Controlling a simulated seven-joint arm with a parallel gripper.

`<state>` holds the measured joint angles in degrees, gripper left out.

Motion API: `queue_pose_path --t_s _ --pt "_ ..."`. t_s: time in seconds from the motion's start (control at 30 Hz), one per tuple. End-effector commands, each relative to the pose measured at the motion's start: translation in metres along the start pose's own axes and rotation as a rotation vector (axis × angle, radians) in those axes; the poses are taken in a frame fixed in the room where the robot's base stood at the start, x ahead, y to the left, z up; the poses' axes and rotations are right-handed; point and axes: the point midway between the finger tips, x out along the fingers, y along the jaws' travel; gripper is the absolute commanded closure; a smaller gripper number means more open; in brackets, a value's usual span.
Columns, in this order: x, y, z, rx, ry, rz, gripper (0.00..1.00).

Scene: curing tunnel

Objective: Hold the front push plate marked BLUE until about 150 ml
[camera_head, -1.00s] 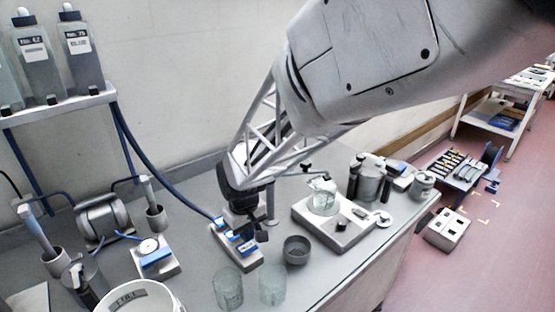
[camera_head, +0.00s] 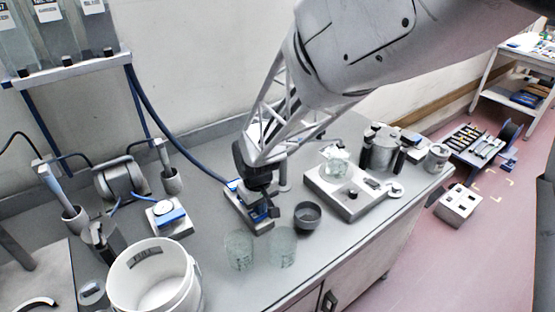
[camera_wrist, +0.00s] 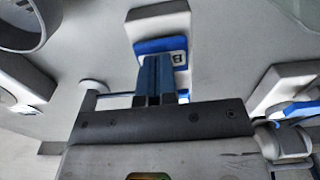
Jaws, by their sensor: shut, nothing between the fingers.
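My gripper (camera_head: 264,205) is shut and empty, pointing down at a small grey dispenser block (camera_head: 238,208) on the bench. In the wrist view the shut fingers (camera_wrist: 157,82) lie over a blue push plate (camera_wrist: 147,47) on a pale block (camera_wrist: 158,20). A label starting with "B" shows beside the fingertips; the rest is hidden. I cannot tell whether the fingers touch or press the plate. Two clear glass beakers (camera_head: 240,250) (camera_head: 282,246) stand in front of the block and look empty. A glass vessel (camera_head: 336,160) stands on a grey instrument (camera_head: 335,196).
A dark cup (camera_head: 307,217) stands right of the beakers. A white bucket (camera_head: 192,290) is at front left. A small unit with a blue plate (camera_head: 168,217) and a motor-like device (camera_head: 122,178) are left. Bottles (camera_head: 95,25) stand on a shelf (camera_head: 70,70) with a blue hose (camera_head: 180,150).

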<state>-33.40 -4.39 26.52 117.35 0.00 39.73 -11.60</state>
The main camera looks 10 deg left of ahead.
Motion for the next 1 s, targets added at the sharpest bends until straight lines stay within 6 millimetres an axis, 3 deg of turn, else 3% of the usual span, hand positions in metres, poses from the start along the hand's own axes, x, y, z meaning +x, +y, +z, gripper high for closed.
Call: queue_pose_path --t_s 0.03,0.57,0.77,1.0 --pt "0.012 -0.001 0.005 0.000 -0.017 -0.004 1.00" --pt "0.016 -0.002 0.010 0.000 -0.030 -0.006 1.00" --pt "0.008 -0.002 0.009 0.000 -0.028 -0.006 1.00" --pt "-0.023 -0.001 0.004 0.000 -0.015 -0.003 1.00"
